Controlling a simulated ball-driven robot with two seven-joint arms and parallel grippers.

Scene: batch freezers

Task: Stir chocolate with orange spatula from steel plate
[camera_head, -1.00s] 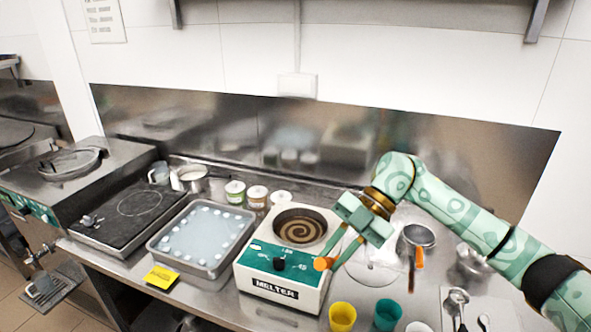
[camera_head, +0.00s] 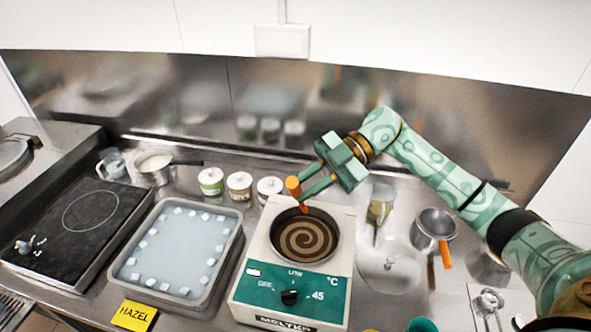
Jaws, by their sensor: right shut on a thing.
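The melter (camera_head: 244,290) is a white box with a green front panel and a dial. Its round pot holds brown chocolate (camera_head: 308,238) with a lighter swirl on top. My right gripper (camera_head: 302,189) is above the pot's far edge, shut on the orange spatula (camera_head: 293,186). The spatula's lower end points down at the far part of the pot; I cannot tell whether it touches the chocolate. The round steel plate (camera_head: 388,275) lies on the counter right of the melter. My left gripper is not in view.
A steel tray (camera_head: 116,274) of pale blue liquid with white cubes is left of the melter. Several lidded tubs (camera_head: 239,186) stand behind. A sieve with an orange handle (camera_head: 445,255) and a clear cup (camera_head: 381,203) are at the right. A black hob (camera_head: 85,225) is far left.

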